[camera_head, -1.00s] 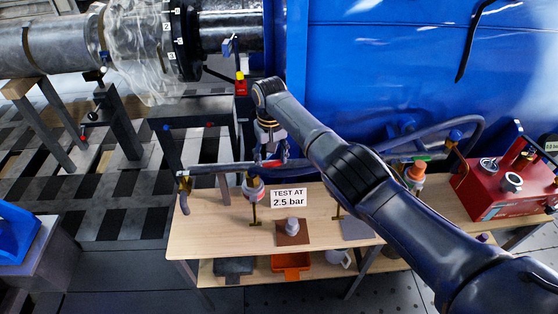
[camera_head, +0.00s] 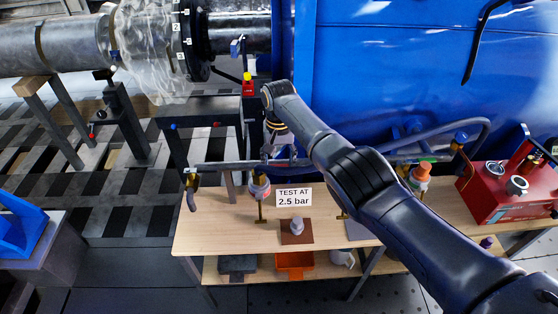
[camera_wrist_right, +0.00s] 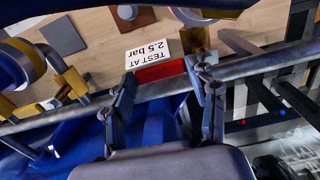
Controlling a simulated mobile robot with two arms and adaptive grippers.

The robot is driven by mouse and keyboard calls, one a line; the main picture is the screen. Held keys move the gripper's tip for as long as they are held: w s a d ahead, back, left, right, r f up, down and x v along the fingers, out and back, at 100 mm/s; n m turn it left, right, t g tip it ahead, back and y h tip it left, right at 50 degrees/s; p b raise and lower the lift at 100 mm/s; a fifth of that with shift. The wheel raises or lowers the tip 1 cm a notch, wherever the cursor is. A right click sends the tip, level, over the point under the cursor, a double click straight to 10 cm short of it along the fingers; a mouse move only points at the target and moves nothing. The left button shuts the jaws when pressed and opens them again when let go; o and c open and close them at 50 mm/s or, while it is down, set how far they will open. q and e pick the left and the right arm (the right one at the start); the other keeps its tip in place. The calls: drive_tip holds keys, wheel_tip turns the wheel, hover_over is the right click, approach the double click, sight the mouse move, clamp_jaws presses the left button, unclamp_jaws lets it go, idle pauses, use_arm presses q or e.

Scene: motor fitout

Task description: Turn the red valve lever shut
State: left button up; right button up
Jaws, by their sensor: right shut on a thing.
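The red valve lever (camera_wrist_right: 160,72) shows in the right wrist view as a short red bar by the pipe, lying between my finger pads. My right gripper (camera_wrist_right: 165,82) is shut on it, one finger on each side. In the head view my right gripper (camera_head: 279,152) points down at the grey pipe (camera_head: 218,167) above the bench, and its wrist hides most of the lever and the valve body. My left gripper is in neither view.
A "TEST AT 2.5 bar" sign (camera_head: 294,197) stands on the wooden bench (camera_head: 225,235) just in front of the pipe. A gauge fitting (camera_head: 259,187) is close to my gripper's left. A red pump unit (camera_head: 497,194) stands at the right, and the large blue vessel (camera_head: 400,60) is behind.

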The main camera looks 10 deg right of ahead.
sight(279, 166)
drive_tip(key=o, duration=1.7)
drive_tip(key=shift+r, duration=0.2)
wheel_tip(279, 166, up, 12)
drive_tip(key=shift+f, duration=0.25)
drive_tip(key=shift+f, duration=0.1)
